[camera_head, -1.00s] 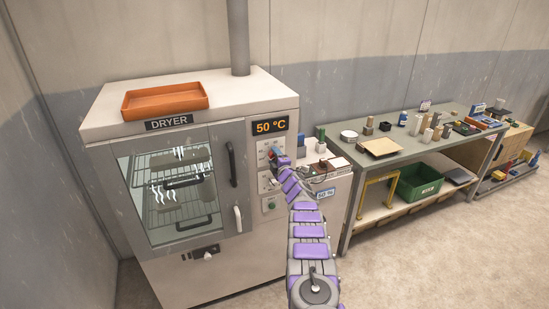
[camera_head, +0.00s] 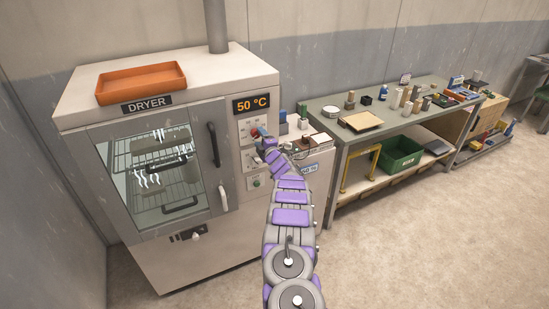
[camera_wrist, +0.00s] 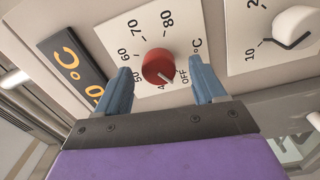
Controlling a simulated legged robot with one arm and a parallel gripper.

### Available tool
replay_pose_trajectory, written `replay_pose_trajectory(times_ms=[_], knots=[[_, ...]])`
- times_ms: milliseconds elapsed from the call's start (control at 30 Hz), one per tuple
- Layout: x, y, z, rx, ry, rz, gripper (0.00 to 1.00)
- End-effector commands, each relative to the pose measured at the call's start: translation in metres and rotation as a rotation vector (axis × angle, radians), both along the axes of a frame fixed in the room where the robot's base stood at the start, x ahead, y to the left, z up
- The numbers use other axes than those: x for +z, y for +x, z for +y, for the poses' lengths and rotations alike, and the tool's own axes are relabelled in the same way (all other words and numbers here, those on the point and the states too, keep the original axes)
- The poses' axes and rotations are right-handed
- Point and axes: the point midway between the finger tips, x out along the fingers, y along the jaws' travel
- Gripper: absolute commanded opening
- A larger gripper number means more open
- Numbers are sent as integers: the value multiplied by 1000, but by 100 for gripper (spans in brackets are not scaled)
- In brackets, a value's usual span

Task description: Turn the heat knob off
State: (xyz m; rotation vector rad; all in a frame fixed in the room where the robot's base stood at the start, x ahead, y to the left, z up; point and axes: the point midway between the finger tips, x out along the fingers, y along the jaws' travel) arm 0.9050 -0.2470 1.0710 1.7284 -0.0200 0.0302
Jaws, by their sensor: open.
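The red heat knob (camera_wrist: 158,67) sits on a white dial plate (camera_wrist: 118,36) marked with temperatures and OFF. Its white pointer points down-right, between the partly hidden 40s mark and OFF. My gripper (camera_wrist: 159,72) is open, with one blue finger on each side of the knob and a visible gap to each. I cannot tell the distance in depth. In the head view the red knob (camera_head: 254,132) shows on the dryer's panel, just left of my gripper (camera_head: 264,138). The dryer display (camera_head: 252,105) reads 50 °C.
A white knob (camera_wrist: 296,27) on a second dial is at the right of the wrist view. The dryer (camera_head: 240,75) has a glass door with a handle (camera_head: 214,145) left of the panel. A workbench (camera_head: 330,107) with small items stands to the right.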

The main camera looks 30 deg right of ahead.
Motion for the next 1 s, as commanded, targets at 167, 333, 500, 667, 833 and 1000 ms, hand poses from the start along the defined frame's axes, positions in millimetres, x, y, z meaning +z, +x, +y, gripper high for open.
replay_pose_trajectory(times_ms=[167, 333, 500, 667, 833, 1000], knots=[[-1, -18, 0, -2, 4, 4, 70], [-3, -39, -2, -3, 4, 5, 70], [-2, -60, -2, -4, 7, 2, 70], [-5, -82, -1, -2, 8, 4, 70], [-6, -107, -3, -3, 7, 4, 70], [-8, -127, -4, -4, 4, 6, 70]])
